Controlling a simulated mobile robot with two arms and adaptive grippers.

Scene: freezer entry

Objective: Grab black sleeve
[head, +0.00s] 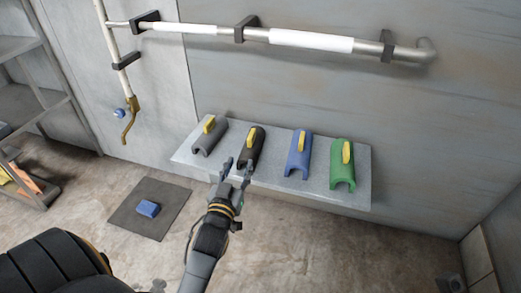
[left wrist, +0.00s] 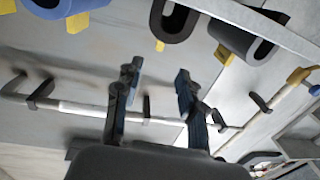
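The black sleeve (head: 254,141), a half-pipe shell with a yellow handle on top, lies on a grey wall shelf (head: 322,198), second from the left. In the left wrist view the black sleeve (left wrist: 172,22) shows its open end at the top, beyond my fingers. My left gripper (head: 238,167) is at the shelf's front edge, by the near end of the black sleeve, and overlaps it in the head view. Its fingers (left wrist: 158,77) are spread, with nothing between them. Whether a finger touches the sleeve is unclear. My right gripper is not in view.
A grey sleeve (head: 207,139) lies left of the black one; a blue sleeve (head: 298,157) and a green sleeve (head: 343,168) lie to its right. A pipe (head: 285,39) runs along the wall above. A blue block (head: 148,208) lies on a dark floor mat (head: 125,212).

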